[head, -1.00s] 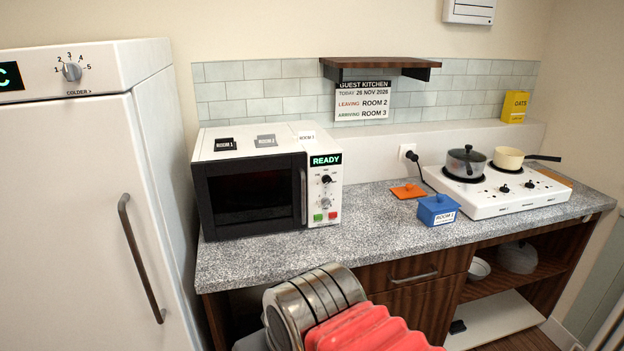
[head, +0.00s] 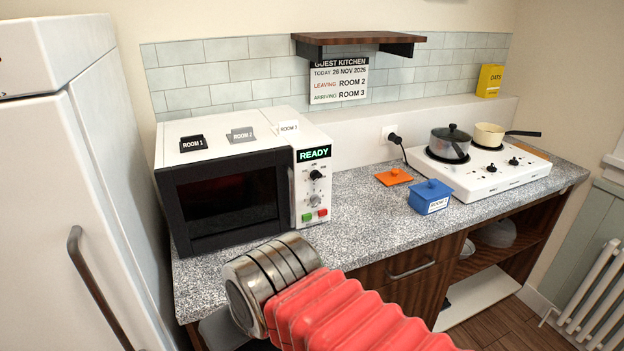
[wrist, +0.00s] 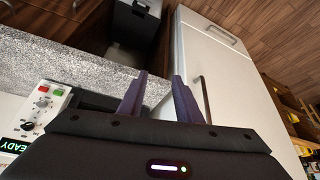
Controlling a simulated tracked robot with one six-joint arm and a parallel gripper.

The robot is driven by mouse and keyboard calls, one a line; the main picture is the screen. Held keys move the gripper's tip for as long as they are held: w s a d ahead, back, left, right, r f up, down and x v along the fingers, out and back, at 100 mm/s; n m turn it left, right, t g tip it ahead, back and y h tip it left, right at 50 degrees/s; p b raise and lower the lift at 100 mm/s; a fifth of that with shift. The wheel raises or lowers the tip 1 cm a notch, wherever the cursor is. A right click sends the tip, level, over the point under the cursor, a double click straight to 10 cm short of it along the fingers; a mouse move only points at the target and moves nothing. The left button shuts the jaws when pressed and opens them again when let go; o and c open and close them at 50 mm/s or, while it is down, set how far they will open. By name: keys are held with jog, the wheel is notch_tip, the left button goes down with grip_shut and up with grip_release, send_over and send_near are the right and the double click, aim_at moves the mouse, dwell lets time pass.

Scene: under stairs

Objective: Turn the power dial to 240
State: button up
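The microwave (head: 228,203) stands at the left of the counter, its door shut and its green display reading READY. Its white panel carries a black upper dial (head: 316,175) and a grey lower dial (head: 315,200), above a green and a red button. The dial markings are too small to read, so I cannot tell the settings. In the wrist view the panel (wrist: 42,108) shows upside down at the left edge. My gripper (wrist: 160,76) is open and empty, with two dark fingers apart, to the right of the panel and not touching the dials. The head view does not show its fingers.
A fridge (head: 75,190) stands left of the counter (head: 380,230). A blue box (head: 430,197), an orange square (head: 393,177) and a hob (head: 490,175) with two pans are to the right. My ribbed red arm covers the counter's front edge.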

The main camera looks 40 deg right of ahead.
jog(key=shift+o, duration=1.4)
jog(key=shift+w+d, duration=0.15)
jog(key=shift+d, duration=0.05)
jog(key=t+h, duration=0.6)
jog(key=t, duration=0.2)
send_near(318, 179)
jog(key=s+a+f, duration=0.2)
jog(key=a+f, duration=0.1)
jog(key=a, duration=0.2)
jog(key=s+d+n+t, duration=0.1)
jog(key=s+d, duration=0.1)
jog(key=s+d+n+t, duration=0.1)
jog(key=d+t, duration=0.1)
jog(key=shift+s+d+r+n+t+y, duration=0.25)
jog(key=shift+s+n+t+y, duration=0.05)
jog(key=shift+s+y, duration=0.1)
jog(key=x, duration=1.4)
